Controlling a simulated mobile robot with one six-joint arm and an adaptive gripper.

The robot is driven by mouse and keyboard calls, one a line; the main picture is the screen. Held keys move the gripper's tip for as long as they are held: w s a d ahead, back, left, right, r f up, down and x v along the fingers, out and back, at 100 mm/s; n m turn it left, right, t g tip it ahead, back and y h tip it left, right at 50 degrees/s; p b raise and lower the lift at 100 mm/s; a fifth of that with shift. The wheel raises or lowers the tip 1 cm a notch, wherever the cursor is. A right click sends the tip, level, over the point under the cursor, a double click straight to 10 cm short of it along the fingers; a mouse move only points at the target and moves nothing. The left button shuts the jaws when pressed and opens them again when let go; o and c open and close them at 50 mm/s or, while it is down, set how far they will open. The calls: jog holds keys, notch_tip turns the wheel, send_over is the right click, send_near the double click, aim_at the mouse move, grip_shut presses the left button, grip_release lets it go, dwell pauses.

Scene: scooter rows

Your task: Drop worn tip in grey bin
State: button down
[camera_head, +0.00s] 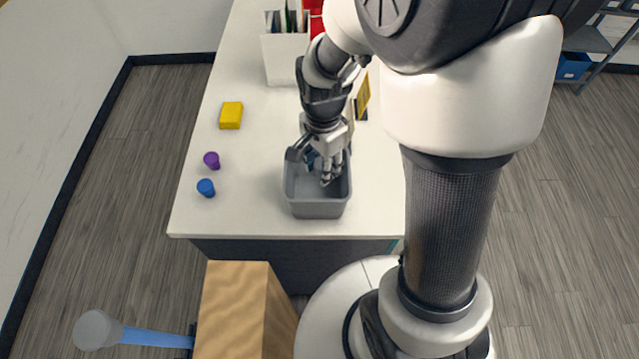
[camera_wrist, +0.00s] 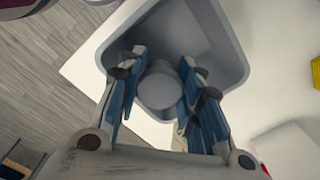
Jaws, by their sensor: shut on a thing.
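The grey bin (camera_head: 318,209) stands open near the front edge of the white table. My gripper (camera_head: 322,172) points down over it, with its fingers at or inside the opening. In the wrist view, my gripper (camera_wrist: 160,98) is shut on a rounded grey piece, the worn tip (camera_wrist: 160,86), between its blue-padded fingers. The bin's inside (camera_wrist: 205,30) lies behind and around the tip in that view. The tip is hard to make out in the head view, hidden by the fingers. I cannot tell whether it touches the bin floor.
A purple cap (camera_head: 211,159) and a blue cap (camera_head: 206,187) stand left of the bin. A yellow block (camera_head: 231,115) lies farther back. A white holder (camera_head: 285,60) stands at the back. A blue shaft with a grey round end (camera_head: 97,330) is beside a wooden block (camera_head: 235,310).

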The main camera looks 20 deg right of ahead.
notch_tip(320, 180, down, 4)
jog(key=shift+w+r+b, duration=0.15)
jog(key=shift+b, duration=1)
jog(key=c, duration=1)
grip_release()
notch_tip(320, 180, up, 12)
jog(key=shift+r, duration=0.1)
